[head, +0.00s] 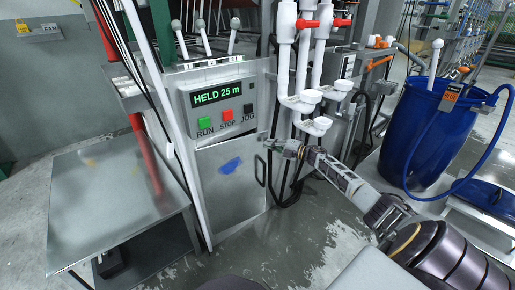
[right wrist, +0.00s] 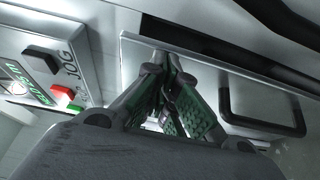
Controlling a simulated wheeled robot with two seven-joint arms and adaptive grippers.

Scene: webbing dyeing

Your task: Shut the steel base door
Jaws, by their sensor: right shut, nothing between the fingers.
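The steel base door (head: 222,188) is a grey panel with a blue mark, below the control box in the head view. Its black bar handle (head: 260,171) is near its right edge and also shows in the right wrist view (right wrist: 225,112). My right gripper (head: 270,143) is at the door's upper right corner, its fingers together and empty. In the right wrist view, the fingertips (right wrist: 167,58) are at the door's edge, beside the handle; whether they touch is unclear. A dark strip shows beyond that edge; how far the door stands open I cannot tell. My left gripper is out of view.
The control box (head: 220,103) reads "HELD 25 m" above the door. White pipes with red valve handles (head: 308,23) stand just right of it. A steel table (head: 110,195) is at left, a blue barrel (head: 420,135) at right. Wet floor (head: 290,245) is open in front.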

